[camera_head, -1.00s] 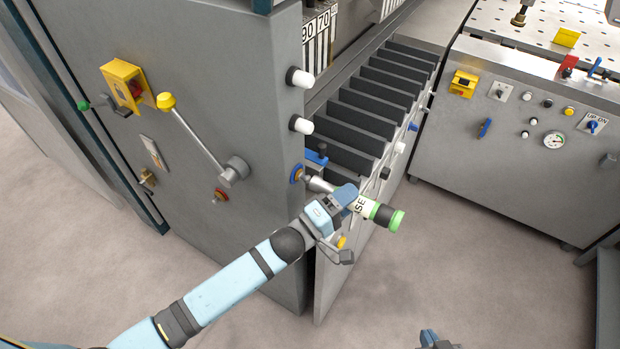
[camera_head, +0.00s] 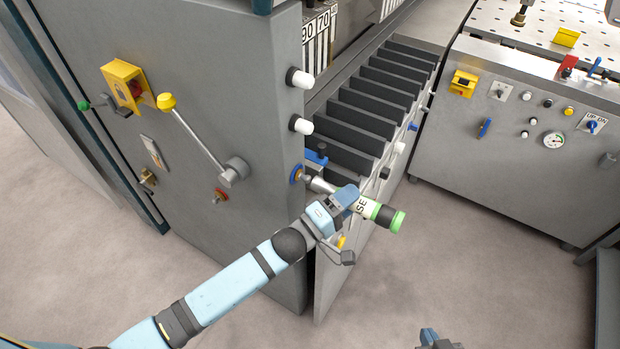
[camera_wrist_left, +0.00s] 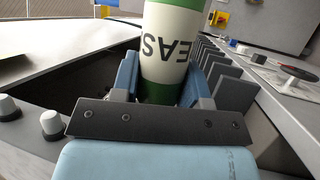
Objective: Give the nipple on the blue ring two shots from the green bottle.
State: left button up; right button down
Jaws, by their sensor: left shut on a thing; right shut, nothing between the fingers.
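The bottle (camera_head: 366,207) is white with green bands, a dark section and a green end. My left gripper (camera_head: 345,200) is shut around it and holds it tilted beside the grey cabinet's edge. In the left wrist view the bottle (camera_wrist_left: 172,48) stands between the two blue fingers, with part of its lettering showing. Its silver nozzle (camera_head: 320,185) points up-left to the blue ring (camera_head: 296,173) on the cabinet edge. The nozzle tip appears at the ring's nipple; whether they touch I cannot tell. My right gripper (camera_head: 430,338) is shut and empty, partly cut off at the bottom edge.
A lever with a yellow knob (camera_head: 166,101) and a red-orange ring (camera_head: 220,195) are on the cabinet's side. White knobs (camera_head: 300,125) stick out of its edge. A row of dark slats (camera_head: 362,120) lies behind the bottle. The floor (camera_head: 490,275) to the right is clear.

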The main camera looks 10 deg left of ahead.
aim_at(386, 216)
pick_arm(q)
jog(key=shift+w+a, duration=0.25)
jog(key=shift+a, duration=0.6)
dwell(0.6)
jog(key=shift+d, duration=0.2)
jog(key=shift+s+d+p, duration=0.3)
jog(key=shift+s+d, duration=0.05)
jog(key=shift+d, duration=0.5)
dwell(0.3)
jog(key=shift+s+d, duration=0.4)
jog(key=shift+d, duration=0.9)
jog(key=shift+s+d, duration=0.45)
jog(key=shift+d, duration=0.8)
jog(key=shift+s+d, duration=0.4)
jog(key=shift+d, duration=0.9)
